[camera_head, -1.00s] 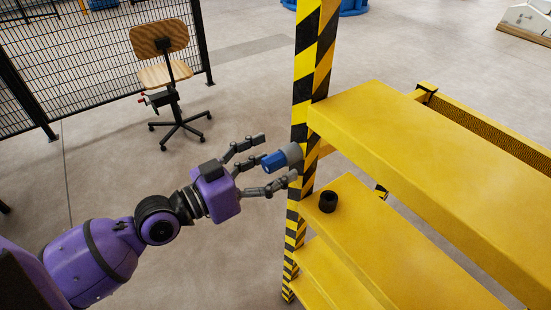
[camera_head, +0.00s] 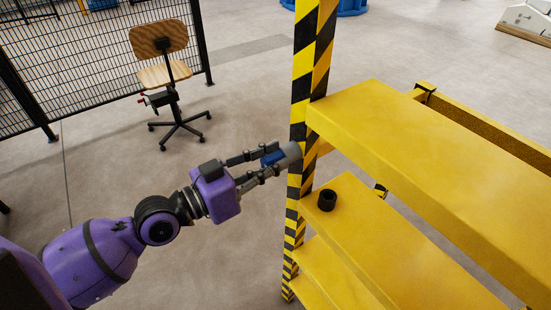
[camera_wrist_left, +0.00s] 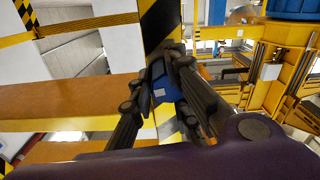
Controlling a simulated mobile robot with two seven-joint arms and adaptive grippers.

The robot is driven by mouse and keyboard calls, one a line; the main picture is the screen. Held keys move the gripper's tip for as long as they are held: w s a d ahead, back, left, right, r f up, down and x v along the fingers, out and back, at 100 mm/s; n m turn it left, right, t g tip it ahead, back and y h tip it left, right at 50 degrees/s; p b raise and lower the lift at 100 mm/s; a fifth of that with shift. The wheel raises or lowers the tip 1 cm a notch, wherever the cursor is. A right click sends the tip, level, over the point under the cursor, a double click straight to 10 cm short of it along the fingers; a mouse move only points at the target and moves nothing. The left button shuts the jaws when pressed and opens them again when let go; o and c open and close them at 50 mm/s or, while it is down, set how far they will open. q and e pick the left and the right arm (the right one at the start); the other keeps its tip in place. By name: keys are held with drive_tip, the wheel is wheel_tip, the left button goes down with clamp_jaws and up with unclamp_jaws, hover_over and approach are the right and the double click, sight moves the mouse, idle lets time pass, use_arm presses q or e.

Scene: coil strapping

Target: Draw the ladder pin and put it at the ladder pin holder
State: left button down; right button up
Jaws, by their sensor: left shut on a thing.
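The ladder pin (camera_head: 273,157) has a blue grip and a grey round collar, and sits at the black-and-yellow striped post (camera_head: 301,120) of the yellow ladder. My left gripper (camera_head: 271,162) is shut on the pin's blue part, its fingers on both sides. In the left wrist view the blue pin (camera_wrist_left: 160,85) shows between the dark fingers, in front of the striped post. The black round ring on the middle step, likely the ladder pin holder (camera_head: 327,200), stands empty to the right of the post. My right gripper is not in view.
The yellow steps (camera_head: 420,150) fill the right side, close to the gripper. An office chair (camera_head: 168,80) stands on the floor behind, before a black mesh fence (camera_head: 90,60).

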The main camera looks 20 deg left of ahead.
use_arm(q)
drive_tip(key=shift+a, duration=0.4)
drive_tip(key=shift+s+a, duration=0.2)
idle(0.4)
drive_tip(key=c, duration=2.4)
unclamp_jaws()
drive_tip(key=shift+c, duration=0.2)
drive_tip(key=shift+a, duration=0.15)
clamp_jaws()
